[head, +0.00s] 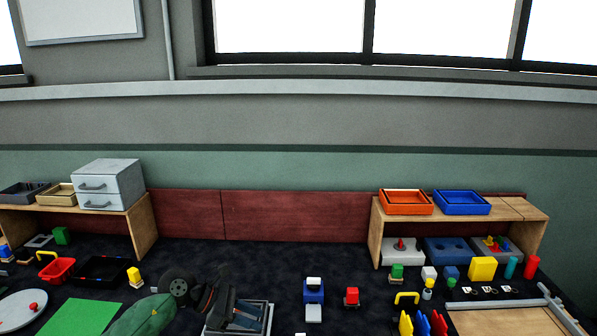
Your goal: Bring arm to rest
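My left arm comes in from the lower left, with a green link and a dark round joint. My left gripper (238,312) points down and to the right at the bottom of the picture, over or in front of a grey tray-like thing (269,322). The gripper is small and dark here, so I cannot tell whether its fingers are apart or hold anything. My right gripper is not in view.
A shelf (376,232) with orange (406,212) and blue (462,213) trays is at right. A red basket (57,271) and green mat (76,317) lie left. The dark surface behind the gripper is clear.

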